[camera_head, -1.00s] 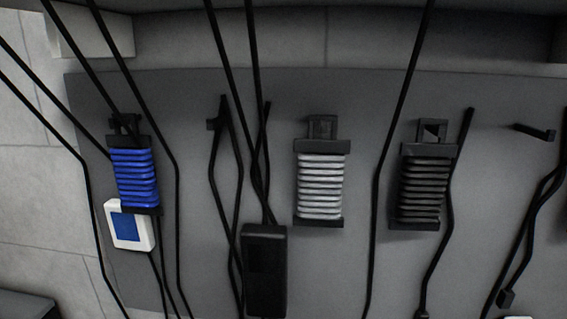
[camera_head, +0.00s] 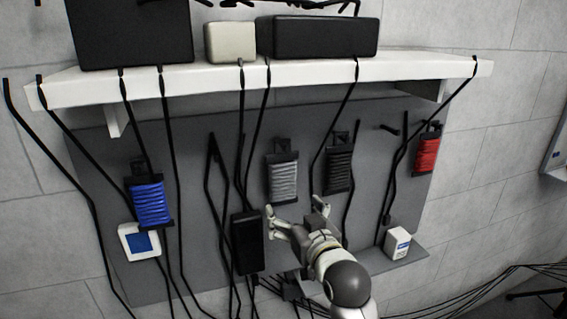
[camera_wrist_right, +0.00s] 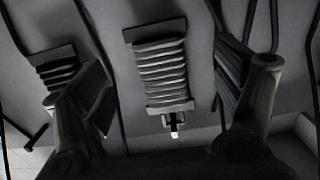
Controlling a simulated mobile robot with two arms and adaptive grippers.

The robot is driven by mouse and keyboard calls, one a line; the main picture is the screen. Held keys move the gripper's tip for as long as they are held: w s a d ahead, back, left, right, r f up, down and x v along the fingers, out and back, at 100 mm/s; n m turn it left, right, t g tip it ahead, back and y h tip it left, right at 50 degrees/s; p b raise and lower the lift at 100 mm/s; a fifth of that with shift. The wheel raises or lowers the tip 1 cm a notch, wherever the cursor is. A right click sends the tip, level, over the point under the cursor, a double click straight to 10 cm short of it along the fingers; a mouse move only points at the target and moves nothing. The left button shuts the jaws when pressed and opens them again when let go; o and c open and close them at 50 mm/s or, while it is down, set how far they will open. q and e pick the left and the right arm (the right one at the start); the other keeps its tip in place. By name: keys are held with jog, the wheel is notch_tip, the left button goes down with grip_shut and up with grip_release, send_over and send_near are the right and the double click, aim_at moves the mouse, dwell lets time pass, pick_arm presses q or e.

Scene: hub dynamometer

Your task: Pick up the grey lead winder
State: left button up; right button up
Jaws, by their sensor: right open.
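The grey lead winder (camera_head: 283,180) hangs on the grey wall panel, between the blue winder and the black winder, its light grey lead wound in rows between dark end plates. My right gripper (camera_head: 296,209) is open and empty, with its fingers pointing up toward the panel just below the grey winder. In the right wrist view, the grey winder (camera_wrist_right: 162,72) lies in the gap between the two spread fingers (camera_wrist_right: 160,110); contact is not visible. My left gripper is not in view.
A blue winder (camera_head: 150,203), black winder (camera_head: 340,169) and red winder (camera_head: 428,155) hang alongside. A black box (camera_head: 247,243) hangs at lower left of the grey winder. Loose black cables cross the panel. A white shelf (camera_head: 210,76) juts out above; a small white box (camera_head: 397,243) stands at right.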

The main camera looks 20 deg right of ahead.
jog(key=t, duration=0.1)
send_near(285, 172)
jog(key=w, duration=0.1)
jog(key=w+p, duration=0.1)
jog(key=w, duration=0.1)
jog(key=w+p, duration=0.1)
jog(key=w, duration=0.2)
jog(key=shift+a+f, duration=0.1)
jog(key=shift+a, duration=0.1)
jog(key=shift+w+p, duration=0.3)
jog(key=shift+w, duration=0.05)
jog(key=w+p, duration=0.2)
jog(key=w, duration=0.1)
jog(key=shift+w+p, duration=0.3)
jog(key=shift+p, duration=0.05)
jog(key=shift+w, duration=0.7)
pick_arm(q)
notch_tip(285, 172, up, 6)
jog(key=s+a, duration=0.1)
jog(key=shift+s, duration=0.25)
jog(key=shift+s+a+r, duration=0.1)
pick_arm(e)
jog(key=shift+a, duration=0.1)
